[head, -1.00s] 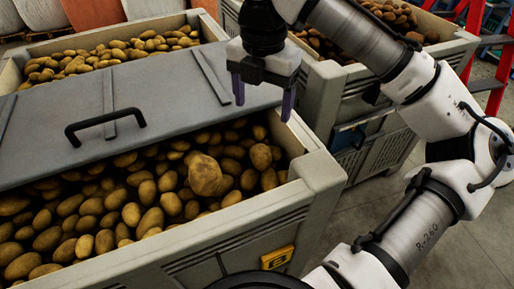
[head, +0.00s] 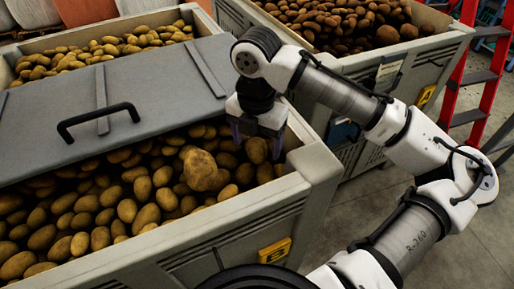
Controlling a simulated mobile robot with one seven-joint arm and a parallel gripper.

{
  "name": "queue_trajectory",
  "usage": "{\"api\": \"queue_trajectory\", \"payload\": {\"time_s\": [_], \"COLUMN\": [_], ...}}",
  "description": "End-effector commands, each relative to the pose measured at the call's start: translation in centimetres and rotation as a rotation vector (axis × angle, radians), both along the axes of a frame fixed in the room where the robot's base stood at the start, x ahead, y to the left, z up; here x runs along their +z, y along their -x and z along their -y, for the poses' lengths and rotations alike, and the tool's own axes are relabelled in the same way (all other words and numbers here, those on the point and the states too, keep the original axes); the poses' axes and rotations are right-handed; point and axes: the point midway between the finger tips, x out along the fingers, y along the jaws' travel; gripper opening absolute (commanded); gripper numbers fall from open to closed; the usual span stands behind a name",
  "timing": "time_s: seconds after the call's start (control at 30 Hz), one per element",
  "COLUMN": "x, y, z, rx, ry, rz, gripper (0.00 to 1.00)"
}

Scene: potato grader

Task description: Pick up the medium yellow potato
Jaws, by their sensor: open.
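Several yellow-brown potatoes (head: 146,217) fill the near grey crate (head: 240,222), many of them of middling size. One potato (head: 257,150) in the crate's right part shows between the two fingers of my gripper (head: 257,143). My gripper points down, open, low over the pile. I cannot tell whether its fingers touch this potato. A much larger, lumpy potato (head: 201,171) lies on top of the pile, left of my gripper. Which potato is the medium one is not marked. The back of the pile is hidden under the lid.
A grey lid (head: 150,88) with a black handle (head: 97,120) covers the back of the near crate. The crate's right wall stands close to my gripper. Other potato crates stand behind, and a red ladder (head: 482,75) is at right.

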Motion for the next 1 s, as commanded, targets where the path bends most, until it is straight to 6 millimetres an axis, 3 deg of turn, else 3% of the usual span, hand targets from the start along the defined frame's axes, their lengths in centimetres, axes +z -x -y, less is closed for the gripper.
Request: {"api": "queue_trajectory", "payload": {"time_s": [0.3, 0.7, 1.0], "x": [-0.85, -0.81, -0.52], "y": [0.0, 0.0, -0.03], "z": [-0.01, -0.02, -0.03], "rx": [0.0, 0.0, 0.0], "ry": [-0.001, -0.001, 0.0], "rz": [0.0, 0.0, 0.001], "gripper": [0.75, 0.26, 0.25]}}
